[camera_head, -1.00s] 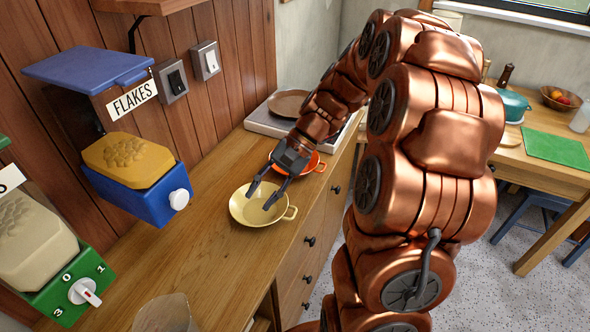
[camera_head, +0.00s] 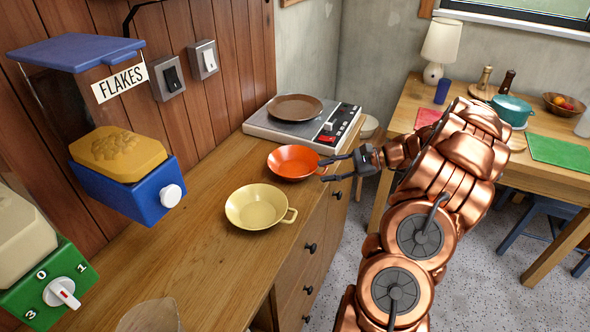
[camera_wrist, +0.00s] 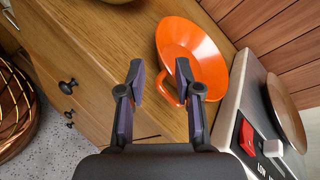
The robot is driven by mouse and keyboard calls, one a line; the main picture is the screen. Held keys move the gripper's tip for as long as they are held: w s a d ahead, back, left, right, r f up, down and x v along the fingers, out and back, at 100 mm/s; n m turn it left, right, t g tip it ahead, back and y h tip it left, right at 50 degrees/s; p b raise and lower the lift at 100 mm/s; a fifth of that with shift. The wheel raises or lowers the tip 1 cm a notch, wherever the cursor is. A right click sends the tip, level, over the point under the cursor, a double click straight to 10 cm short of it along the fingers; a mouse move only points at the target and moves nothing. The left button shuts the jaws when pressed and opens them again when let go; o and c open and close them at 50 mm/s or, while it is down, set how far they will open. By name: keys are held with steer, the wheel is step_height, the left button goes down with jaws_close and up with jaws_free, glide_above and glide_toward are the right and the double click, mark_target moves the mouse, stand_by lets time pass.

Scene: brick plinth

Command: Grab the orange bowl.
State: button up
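The orange bowl (camera_head: 292,162) sits upright on the wooden counter, between the yellow bowl and the hotplate. Its small handle points toward my gripper (camera_head: 322,170), which is at the counter's front edge, just right of the bowl. In the wrist view the orange bowl (camera_wrist: 196,58) lies ahead of the fingers, and its handle is between or just beyond the open fingertips (camera_wrist: 158,78). The fingers are apart. I cannot tell whether either one touches the handle.
A yellow bowl (camera_head: 256,207) with a handle stands nearer on the counter (camera_head: 205,250). A hotplate (camera_head: 272,127) with a brown plate (camera_head: 296,107) stands behind the orange bowl. A blue flakes dispenser (camera_head: 135,190) is at left. Drawer knobs (camera_head: 310,247) stick out along the front.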

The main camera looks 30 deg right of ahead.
mark_target(302, 176)
steer(key=shift+p+x, duration=0.7)
steer(key=shift+x, duration=3.15)
steer(key=shift+c, duration=0.2)
jaws_close()
